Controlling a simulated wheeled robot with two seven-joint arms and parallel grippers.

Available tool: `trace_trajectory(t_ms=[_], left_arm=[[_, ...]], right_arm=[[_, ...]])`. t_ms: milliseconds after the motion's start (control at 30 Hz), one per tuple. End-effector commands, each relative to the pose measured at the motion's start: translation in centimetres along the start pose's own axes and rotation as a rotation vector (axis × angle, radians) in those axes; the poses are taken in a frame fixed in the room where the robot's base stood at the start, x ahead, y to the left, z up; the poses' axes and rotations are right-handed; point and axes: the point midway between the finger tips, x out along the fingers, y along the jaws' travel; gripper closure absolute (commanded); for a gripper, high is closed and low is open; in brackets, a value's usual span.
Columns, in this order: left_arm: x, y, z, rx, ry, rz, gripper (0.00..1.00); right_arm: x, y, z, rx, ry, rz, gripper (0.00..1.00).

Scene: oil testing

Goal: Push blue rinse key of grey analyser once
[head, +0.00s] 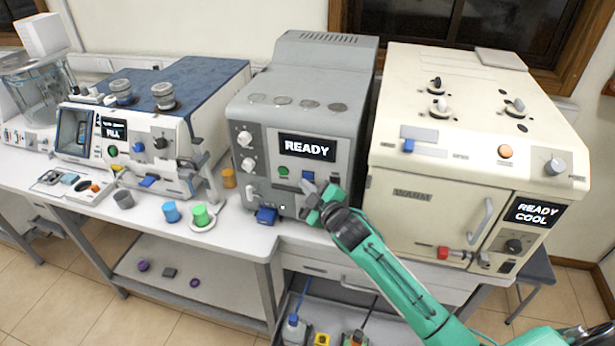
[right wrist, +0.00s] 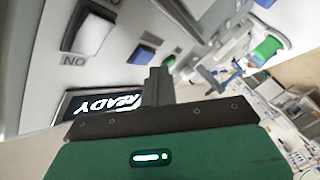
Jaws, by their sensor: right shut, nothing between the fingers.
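The grey analyser (head: 350,80) stands in the middle of the bench, its display (head: 306,148) reading READY. A blue key (head: 308,176) sits below the display, right of a green button (head: 283,171). In the right wrist view the blue key (right wrist: 143,54) is close beyond my fingertips, beside the green button (right wrist: 168,62). My right gripper (head: 318,203) is shut and empty, in front of the analyser's lower front, just below the blue key. It also shows in the right wrist view (right wrist: 158,80). I cannot tell whether it touches the key. My left gripper is not in view.
A white rocker switch (right wrist: 92,34) lies beside the blue key. A blue block (head: 266,215) sits at the analyser's lower front. A cream oven (head: 460,130) stands right, a blue-topped machine (head: 190,85) left. Coloured cups, including a green one (head: 201,215), stand on the bench left.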

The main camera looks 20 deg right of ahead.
Motion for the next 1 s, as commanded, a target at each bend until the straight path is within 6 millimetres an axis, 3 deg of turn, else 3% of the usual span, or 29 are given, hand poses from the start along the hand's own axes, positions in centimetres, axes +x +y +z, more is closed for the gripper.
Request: trace_trajectory(t_ms=[1000], left_arm=[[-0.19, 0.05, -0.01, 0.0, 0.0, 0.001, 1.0]], right_arm=[[0.67, 0.52, 0.47, 0.0, 0.0, 0.0, 1.0]])
